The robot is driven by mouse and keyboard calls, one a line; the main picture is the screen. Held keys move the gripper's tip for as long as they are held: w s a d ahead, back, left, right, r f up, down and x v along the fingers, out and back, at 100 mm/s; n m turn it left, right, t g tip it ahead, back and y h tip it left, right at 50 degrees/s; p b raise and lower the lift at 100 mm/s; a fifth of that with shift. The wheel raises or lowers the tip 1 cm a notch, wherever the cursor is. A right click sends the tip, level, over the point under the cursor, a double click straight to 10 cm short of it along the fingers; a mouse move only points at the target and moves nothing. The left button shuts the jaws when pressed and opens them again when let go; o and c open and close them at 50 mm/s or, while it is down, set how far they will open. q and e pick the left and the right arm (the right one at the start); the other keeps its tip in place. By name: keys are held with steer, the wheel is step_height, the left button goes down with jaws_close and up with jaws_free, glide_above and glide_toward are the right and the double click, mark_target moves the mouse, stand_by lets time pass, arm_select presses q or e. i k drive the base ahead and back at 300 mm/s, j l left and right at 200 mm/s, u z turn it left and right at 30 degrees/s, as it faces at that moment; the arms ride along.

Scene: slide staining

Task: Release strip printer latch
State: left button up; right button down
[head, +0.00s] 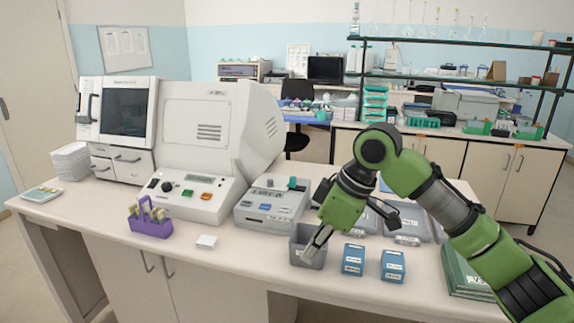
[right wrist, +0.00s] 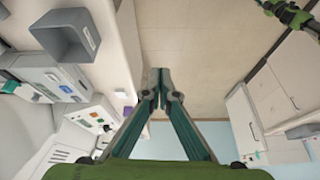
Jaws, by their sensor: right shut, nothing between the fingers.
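The strip printer, which I take to be the low grey unit (head: 270,208) with a dark display, stands mid-bench, right of the large white machine. A green knob or lever (head: 292,183) sticks up at its back; I cannot tell if this is the latch or how it stands. The unit also shows at the left of the right wrist view (right wrist: 42,76). A green arm part at that view's top right has unclear jaws.
A grey open bin (head: 302,258) stands just right of the printer. Two blue boxes (head: 353,260) stand farther right. A purple rack (head: 150,222) and a small white block (head: 206,242) lie left along the front. Bare bench lies before the printer.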

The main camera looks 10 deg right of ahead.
mark_target(292, 179)
steer(key=i, duration=1.75)
